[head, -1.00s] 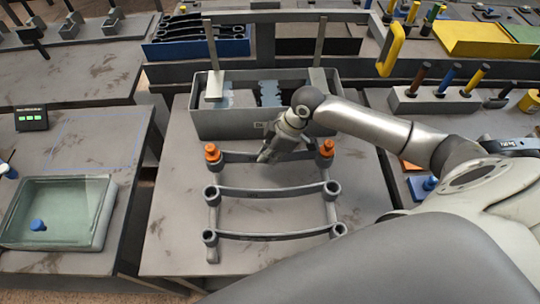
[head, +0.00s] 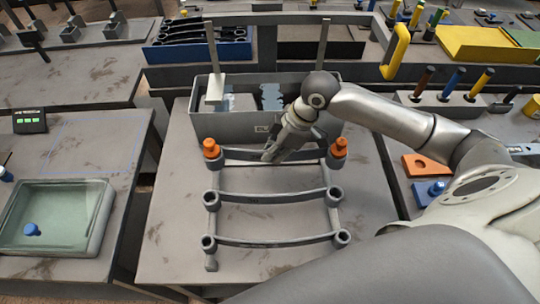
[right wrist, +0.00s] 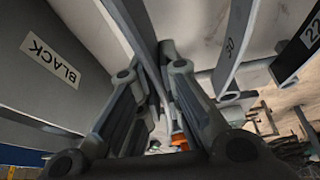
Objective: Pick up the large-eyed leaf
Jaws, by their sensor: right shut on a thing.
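Three grey curved leaves lie across a rack on the middle table. The back leaf (head: 235,154) has an orange plug (head: 211,148) at its left end and another orange plug (head: 340,147) at its right end. My right gripper (head: 270,155) is shut on this back leaf near its middle. The right wrist view shows its fingers around a narrow grey strip. I cannot tell whether the back leaf is clear of its posts. The middle leaf (head: 270,199) and front leaf (head: 270,242) sit apart from the gripper. Eye sizes are hard to compare. My left gripper is out of view.
A grey bin (head: 222,124) stands right behind the rack, and its BLACK label (right wrist: 50,61) shows in the right wrist view. A yellow handle (head: 396,50) hangs above right. A clear tray (head: 98,232) is on the left table. Table space before the rack is bare.

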